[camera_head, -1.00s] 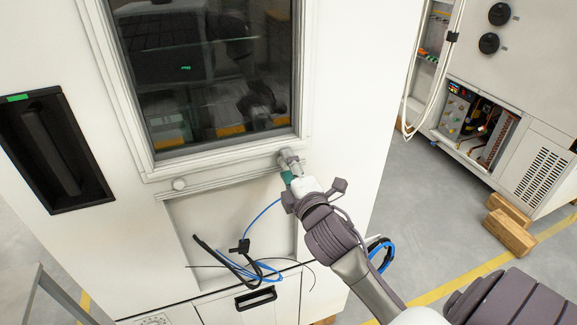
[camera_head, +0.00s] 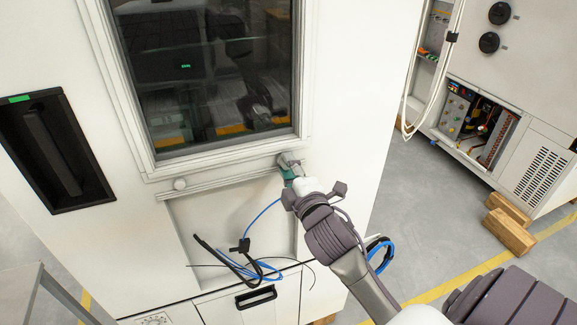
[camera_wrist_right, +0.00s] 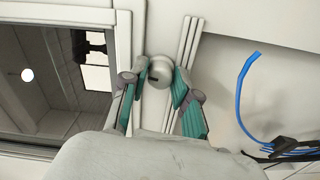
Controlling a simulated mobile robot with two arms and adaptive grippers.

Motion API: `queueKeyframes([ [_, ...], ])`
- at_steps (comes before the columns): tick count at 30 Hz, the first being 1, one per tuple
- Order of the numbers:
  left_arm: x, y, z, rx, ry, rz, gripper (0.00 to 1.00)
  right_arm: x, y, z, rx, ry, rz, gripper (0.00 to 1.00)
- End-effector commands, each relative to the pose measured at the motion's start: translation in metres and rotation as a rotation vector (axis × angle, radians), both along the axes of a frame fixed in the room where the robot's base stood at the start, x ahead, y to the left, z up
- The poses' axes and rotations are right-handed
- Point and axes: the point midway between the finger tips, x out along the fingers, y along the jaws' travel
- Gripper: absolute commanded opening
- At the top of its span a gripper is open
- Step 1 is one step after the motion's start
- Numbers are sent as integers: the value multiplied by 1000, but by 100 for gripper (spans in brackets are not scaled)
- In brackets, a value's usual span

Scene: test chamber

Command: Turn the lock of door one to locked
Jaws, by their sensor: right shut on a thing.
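The white door of the chamber (camera_head: 345,60) has a dark window (camera_head: 210,75). A round metallic lock knob (camera_wrist_right: 159,72) with a dark slot sits beside the window frame in the right wrist view. My right gripper (camera_wrist_right: 162,82) is closed around this knob, with one green-padded finger on each side of it. In the head view my right gripper (camera_head: 290,170) is at the lower right corner of the window, and its fingers mostly hide the knob. The left gripper is not seen directly; only dark arm shapes are reflected in the window glass.
Blue and black cables (camera_head: 250,265) hang in the recess below. A black recessed handle (camera_head: 55,150) is at left. Wooden blocks (camera_head: 510,232) lie on the floor at right.

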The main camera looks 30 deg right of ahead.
Motion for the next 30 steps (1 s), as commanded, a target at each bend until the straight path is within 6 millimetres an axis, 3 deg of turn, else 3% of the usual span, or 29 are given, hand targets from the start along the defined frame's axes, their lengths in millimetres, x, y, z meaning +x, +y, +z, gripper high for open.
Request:
queueKeyframes([
  [30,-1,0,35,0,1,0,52,0,0,1,934,-219,-3,0],
])
